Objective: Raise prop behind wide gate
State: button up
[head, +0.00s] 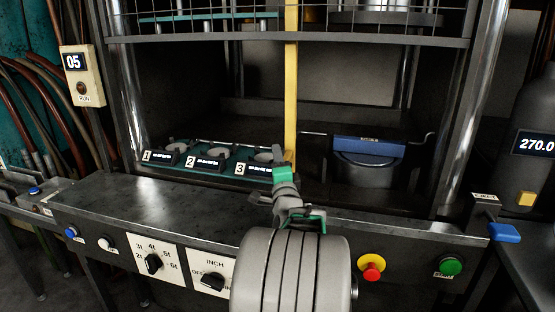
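The yellow prop (291,95) is a long upright bar that runs from the top edge of the head view down to my gripper. It crosses the gate's lower rail in the picture and shows unbroken there. The wide gate is a wire mesh guard with a grey lower rail (400,41), across the top of the machine opening. My gripper (285,172) has green parts and is at the prop's lower end. My own arm hides most of it, so I cannot tell whether its fingers are closed on the prop. The prop's top is out of view.
Numbered stations stand on a green plate (218,170) inside the opening, left of the prop. A blue-topped container (368,147) with side handles is to the right. A control ledge (150,205) with knobs, a red button (372,268) and a green button (449,266) runs along the front.

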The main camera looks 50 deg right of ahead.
jog(key=b+v, duration=0.1)
jog(key=v, duration=0.6)
jog(key=shift+s+a, duration=0.2)
jog(key=shift+s, duration=0.05)
